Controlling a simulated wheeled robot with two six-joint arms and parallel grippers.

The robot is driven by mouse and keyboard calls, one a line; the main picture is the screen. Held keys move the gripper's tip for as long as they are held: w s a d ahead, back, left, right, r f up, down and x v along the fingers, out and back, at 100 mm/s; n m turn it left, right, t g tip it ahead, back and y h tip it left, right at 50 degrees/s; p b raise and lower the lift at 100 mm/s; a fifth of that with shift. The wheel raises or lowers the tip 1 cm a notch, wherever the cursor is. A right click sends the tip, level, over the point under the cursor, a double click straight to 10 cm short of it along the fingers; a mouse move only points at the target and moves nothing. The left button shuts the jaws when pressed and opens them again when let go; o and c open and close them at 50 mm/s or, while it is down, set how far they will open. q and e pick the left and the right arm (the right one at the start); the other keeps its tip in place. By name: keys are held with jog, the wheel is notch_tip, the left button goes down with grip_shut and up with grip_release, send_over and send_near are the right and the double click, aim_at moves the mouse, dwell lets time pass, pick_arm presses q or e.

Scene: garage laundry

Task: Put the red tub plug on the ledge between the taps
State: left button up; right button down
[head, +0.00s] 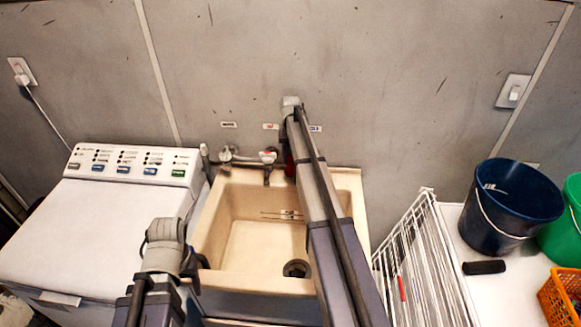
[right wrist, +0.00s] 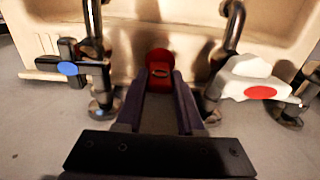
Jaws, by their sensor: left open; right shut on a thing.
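The red tub plug (right wrist: 159,64) is between the fingertips of my right gripper (right wrist: 160,85), which is shut on it. In the right wrist view it is in front of the cream sink wall, between the blue-marked tap (right wrist: 72,68) and the red-marked tap (right wrist: 258,90). I cannot tell whether it touches the ledge. In the head view a little red of the plug (head: 290,168) shows beside my right arm, which hides most of the gripper and part of the sink's back ledge (head: 240,177). My left gripper (head: 198,262) is open and empty by the sink's left front.
The cream sink (head: 228,240) has a dark drain and a thin rack inside. A white washing machine (head: 75,235) stands left. At right are a white wire rack (head: 415,255), a navy bucket (head: 505,210), a green bucket (head: 562,235) and an orange basket (head: 560,297).

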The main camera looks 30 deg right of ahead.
pick_arm(q)
jog(key=shift+f+b, duration=0.6)
jog(key=shift+f, duration=0.5)
pick_arm(e)
jog(key=shift+f, duration=1.15)
pick_arm(q)
jog(key=shift+f, duration=0.1)
pick_arm(e)
jog(key=shift+f, duration=0.25)
jog(key=c, duration=0.5)
grip_release()
jog(key=shift+r, duration=0.1)
notch_tip(320, 180, up, 12)
jog(key=p, duration=1.2)
jog(key=shift+r, duration=0.25)
pick_arm(q)
notch_tip(320, 180, up, 12)
pick_arm(e)
jog(key=shift+f, duration=0.1)
